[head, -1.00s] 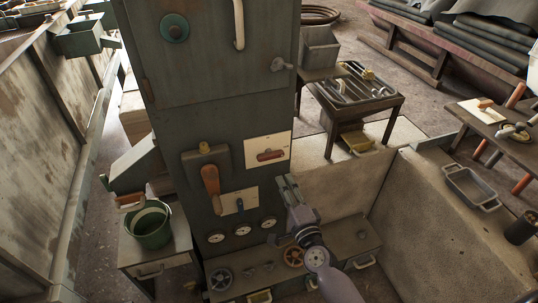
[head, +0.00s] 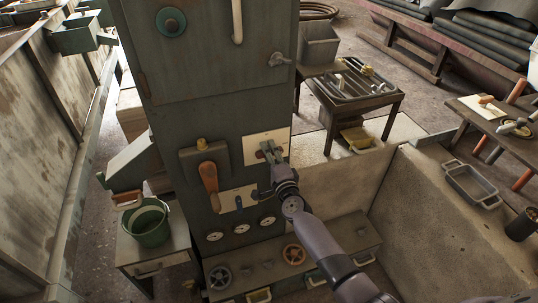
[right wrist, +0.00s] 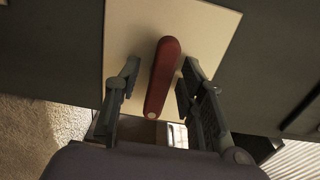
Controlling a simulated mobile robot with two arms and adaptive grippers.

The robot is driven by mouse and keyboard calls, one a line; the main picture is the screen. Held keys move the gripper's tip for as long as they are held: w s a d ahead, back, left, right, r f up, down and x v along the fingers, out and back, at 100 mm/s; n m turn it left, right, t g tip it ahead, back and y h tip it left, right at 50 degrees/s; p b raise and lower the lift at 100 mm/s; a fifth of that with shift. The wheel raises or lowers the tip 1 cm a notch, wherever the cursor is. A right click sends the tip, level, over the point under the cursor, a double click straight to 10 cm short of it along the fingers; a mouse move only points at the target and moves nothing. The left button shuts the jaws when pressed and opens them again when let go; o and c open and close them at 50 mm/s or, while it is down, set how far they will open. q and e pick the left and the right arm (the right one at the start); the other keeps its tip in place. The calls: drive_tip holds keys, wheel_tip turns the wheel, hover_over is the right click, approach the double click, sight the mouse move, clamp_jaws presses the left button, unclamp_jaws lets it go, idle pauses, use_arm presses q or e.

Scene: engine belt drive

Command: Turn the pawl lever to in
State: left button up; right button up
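A red lever (right wrist: 163,80) is mounted on a cream plate (right wrist: 215,30) on the front of the dark green cabinet; no label is readable. In the right wrist view it lies lengthwise between the fingers of my right gripper (right wrist: 160,82), with a gap on each side. The gripper is open. In the head view, my right gripper (head: 268,152) is at the cream plate (head: 252,146) and hides most of the red lever. My left gripper is not in view.
An orange-brown lever (head: 209,177) stands on the cabinet (head: 225,110) to the left. A lower cream plate (head: 229,203), gauges (head: 241,229) and handwheels (head: 220,278) are below. A green bucket (head: 150,226) stands at left; a tray table (head: 350,85) is behind right.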

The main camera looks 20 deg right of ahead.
clamp_jaws()
idle(0.3)
